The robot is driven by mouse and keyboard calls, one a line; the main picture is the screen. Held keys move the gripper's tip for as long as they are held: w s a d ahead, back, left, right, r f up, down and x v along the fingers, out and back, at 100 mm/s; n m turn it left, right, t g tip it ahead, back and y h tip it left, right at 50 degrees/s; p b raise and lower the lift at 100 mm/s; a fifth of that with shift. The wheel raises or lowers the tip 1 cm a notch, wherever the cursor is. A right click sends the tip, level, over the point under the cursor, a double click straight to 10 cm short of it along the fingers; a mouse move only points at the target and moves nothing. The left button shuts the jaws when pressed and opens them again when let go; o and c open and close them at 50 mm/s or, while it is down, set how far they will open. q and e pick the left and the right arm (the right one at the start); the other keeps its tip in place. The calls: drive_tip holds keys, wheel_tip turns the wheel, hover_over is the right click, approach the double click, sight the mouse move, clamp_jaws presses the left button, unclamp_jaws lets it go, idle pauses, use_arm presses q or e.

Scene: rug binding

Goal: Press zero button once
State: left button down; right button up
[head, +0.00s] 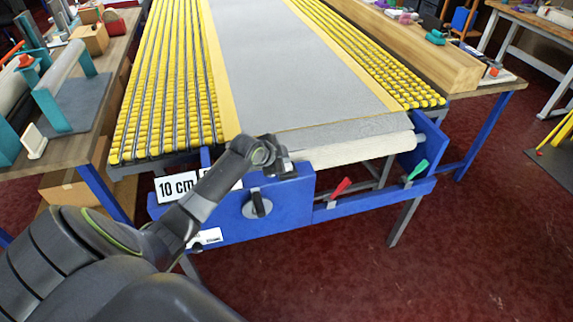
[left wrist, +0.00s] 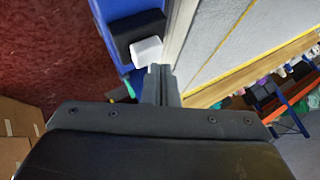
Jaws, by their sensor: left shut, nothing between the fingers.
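My left gripper (head: 281,166) is at the top edge of the blue machine panel (head: 290,195) in the head view. Its fingers are shut and empty; they also show in the left wrist view (left wrist: 160,84). A white button (left wrist: 147,51) on a black base (left wrist: 124,32) is just beyond and slightly left of the fingertips in the left wrist view. I cannot tell whether the fingertips touch it. In the head view my gripper largely hides the button area. My right gripper is not in view.
A "10 cm" sign (head: 176,187), a dark rotary knob (head: 258,204), a red lever (head: 340,188) and a green lever (head: 418,169) are on the panel front. A white roll (head: 355,150) and grey rug (head: 290,70) lie behind.

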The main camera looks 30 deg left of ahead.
use_arm(q)
drive_tip(key=shift+f+b, duration=0.35)
drive_tip(key=shift+f, duration=0.35)
idle(0.6)
drive_tip(key=shift+r+p, duration=1.1)
wheel_tip(320, 180, up, 5)
drive_tip(key=p, duration=0.5)
drive_tip(key=shift+r, duration=0.1)
idle(0.5)
